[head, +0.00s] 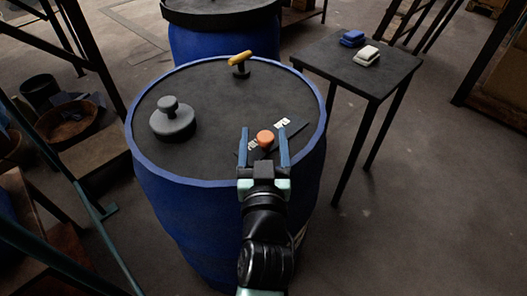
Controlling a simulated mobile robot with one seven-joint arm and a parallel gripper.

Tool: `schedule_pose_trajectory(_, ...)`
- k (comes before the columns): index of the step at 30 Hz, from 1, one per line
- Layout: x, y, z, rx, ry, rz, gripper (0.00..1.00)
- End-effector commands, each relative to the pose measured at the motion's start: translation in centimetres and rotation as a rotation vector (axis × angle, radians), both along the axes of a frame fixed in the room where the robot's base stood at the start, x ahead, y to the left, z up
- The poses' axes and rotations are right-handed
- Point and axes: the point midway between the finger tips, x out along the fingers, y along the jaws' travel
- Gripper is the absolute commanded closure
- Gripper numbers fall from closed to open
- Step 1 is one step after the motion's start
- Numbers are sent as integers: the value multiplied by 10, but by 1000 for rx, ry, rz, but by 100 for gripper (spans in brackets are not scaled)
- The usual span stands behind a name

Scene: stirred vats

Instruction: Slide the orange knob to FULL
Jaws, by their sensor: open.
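The orange knob (265,138) sits on a dark slide plate (296,127) on the lid of the near blue vat. White markings show on the plate to the left and upper right of the knob, too small to read surely. My gripper (264,134) is open, with one blue finger on the left of the knob and one on the right. Gaps show between the fingers and the knob in this view. I cannot tell how the fingertips compare with the knob in height. Part of the plate is hidden behind my gripper.
The near vat's lid (205,88) also carries a grey round knob (173,120) and a yellow-handled lever (240,60). A second blue vat (222,40) stands behind. A dark side table (335,66) at right holds a blue block (352,38) and a white block (367,56). Metal frames stand at left.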

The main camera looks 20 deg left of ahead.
Motion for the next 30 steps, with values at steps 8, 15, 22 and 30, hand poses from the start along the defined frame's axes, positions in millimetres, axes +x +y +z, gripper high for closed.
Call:
schedule_pose_trajectory(8, -34, -16, -2, 1, 4, -1, 29)
schedule_pose_trajectory(15, -75, -34, -2, -1, 4, 1, 29)
schedule_pose_trajectory(22, -104, -48, -2, -1, 4, 2, 29)
schedule_pose_trajectory(30, -116, -54, 0, 0, 1, 2, 29)
